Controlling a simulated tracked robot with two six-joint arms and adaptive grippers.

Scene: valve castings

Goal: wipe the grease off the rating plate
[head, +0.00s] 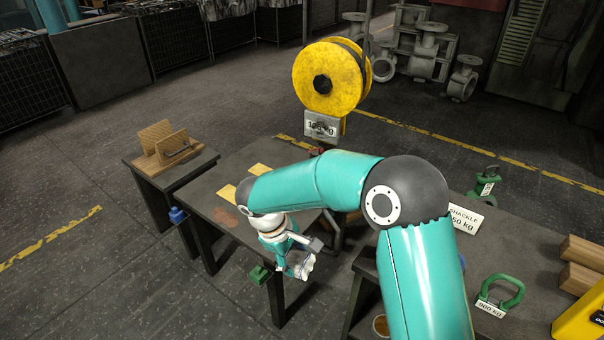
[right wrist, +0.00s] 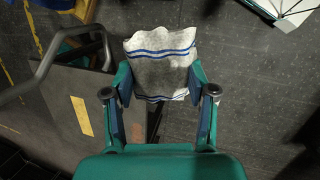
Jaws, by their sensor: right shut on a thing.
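The right gripper (right wrist: 160,84) is shut on a white cloth (right wrist: 160,57) with blue stripes and a grey, soiled middle. In the head view the right gripper (head: 300,263) hangs low beside the front edge of the dark table. A pale plate with black "kg" lettering (head: 322,125) hangs under a yellow drum (head: 326,77); it looks like the rating plate, and dark smears partly cover its figures. The gripper and cloth are well apart from it, lower and nearer. The left gripper is not in view.
The dark table (head: 205,203) carries yellow marks and a reddish-brown stain (head: 224,216). A wooden rack (head: 163,143) stands on a side table at left. At right a bench holds a green shackle (head: 503,291) and wooden blocks (head: 580,263). Grey valve castings (head: 425,50) stand behind.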

